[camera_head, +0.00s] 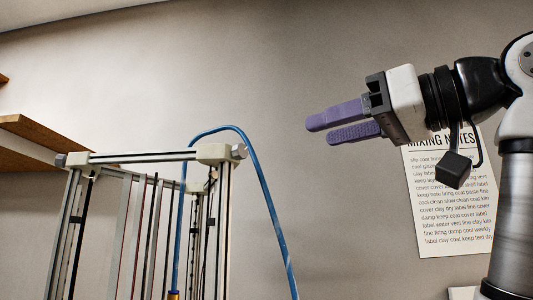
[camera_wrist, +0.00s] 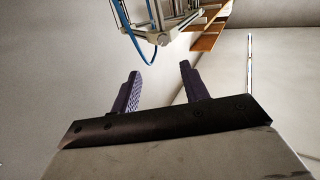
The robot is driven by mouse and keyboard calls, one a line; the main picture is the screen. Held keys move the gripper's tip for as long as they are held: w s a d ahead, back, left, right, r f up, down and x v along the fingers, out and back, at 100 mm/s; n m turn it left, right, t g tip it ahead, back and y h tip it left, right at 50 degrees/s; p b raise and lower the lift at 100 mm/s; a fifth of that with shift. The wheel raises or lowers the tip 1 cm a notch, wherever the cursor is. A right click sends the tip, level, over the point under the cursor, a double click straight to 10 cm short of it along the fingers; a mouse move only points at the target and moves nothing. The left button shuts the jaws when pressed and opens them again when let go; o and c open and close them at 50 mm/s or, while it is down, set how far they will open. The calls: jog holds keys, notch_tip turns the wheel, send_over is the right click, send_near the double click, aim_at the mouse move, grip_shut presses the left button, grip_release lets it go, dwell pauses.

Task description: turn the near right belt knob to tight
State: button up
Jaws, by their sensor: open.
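The tall delta frame (camera_head: 224,235) stands at lower left in the head view, with pale corner blocks on top. A small grey knob (camera_head: 239,151) sits on the outer side of its near right corner block (camera_head: 216,153). Its turn setting is too small to read. My gripper (camera_head: 322,130) is open and empty, up and to the right of this knob, with a clear gap between them. In the wrist view, my two purple fingers (camera_wrist: 160,70) are apart, and a corner of the frame (camera_wrist: 160,37) shows beyond them; I cannot tell which corner.
Another grey knob (camera_head: 60,160) sits on the frame's left corner. A blue tube (camera_head: 270,205) arches over the right corner and hangs down beside it. Wooden shelves (camera_head: 30,140) are at far left. A paper of mixing notes (camera_head: 450,215) hangs behind my arm.

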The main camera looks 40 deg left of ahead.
aim_at(243, 150)
jog(key=a+p, duration=0.1)
jog(key=a, duration=0.3)
jog(key=a+p, duration=0.1)
jog(key=a, duration=0.3)
jog(key=s+a+p, duration=0.1)
jog(key=a, duration=0.3)
jog(key=shift+a+r, duration=0.15)
jog(key=shift+a, duration=0.05)
jog(key=shift+w+a+p, duration=0.1)
jog(key=shift+a+p, duration=0.3)
jog(key=shift+a, duration=0.25)
grip_shut()
